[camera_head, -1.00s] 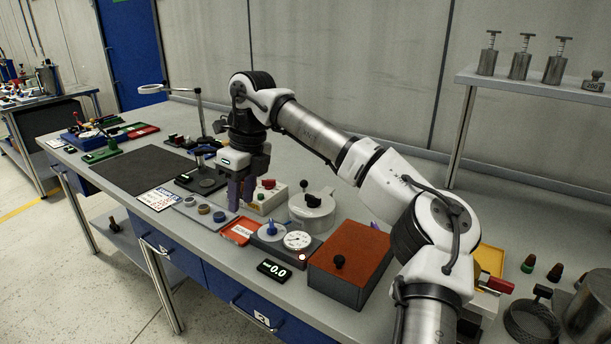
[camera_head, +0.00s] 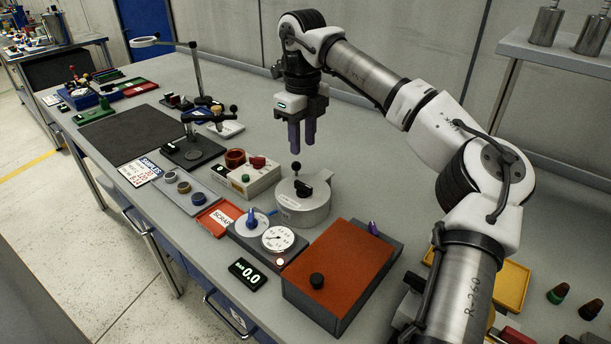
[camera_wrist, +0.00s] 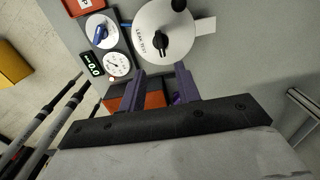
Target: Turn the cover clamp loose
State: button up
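A round grey pot (camera_head: 303,211) stands on the bench, with a flat lid marked LEAK TEST that also shows in the wrist view (camera_wrist: 148,35). A black clamp handle (camera_head: 304,189) sits on the lid's middle; it shows in the wrist view (camera_wrist: 161,42) as a short bar. A black ball-topped lever (camera_head: 296,166) stands at the lid's edge. My gripper (camera_head: 302,147) is open and empty, its two purple fingers pointing down above the pot. In the wrist view my gripper (camera_wrist: 160,72) has its fingertips close to the lid's image, with nothing between them.
A dial unit with a blue knob (camera_head: 252,219) and a gauge (camera_head: 278,238) stands left of the pot. A display (camera_head: 248,274) reads 0.0. A red-topped box (camera_head: 340,268) stands in front. A white switch box (camera_head: 252,177) is left behind. Bench behind the pot is clear.

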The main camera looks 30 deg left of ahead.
aim_at(304, 184)
notch_tip(304, 184, down, 11)
jog(key=shift+w+f+p, duration=0.1)
jog(key=shift+p, duration=0.75)
grip_shut()
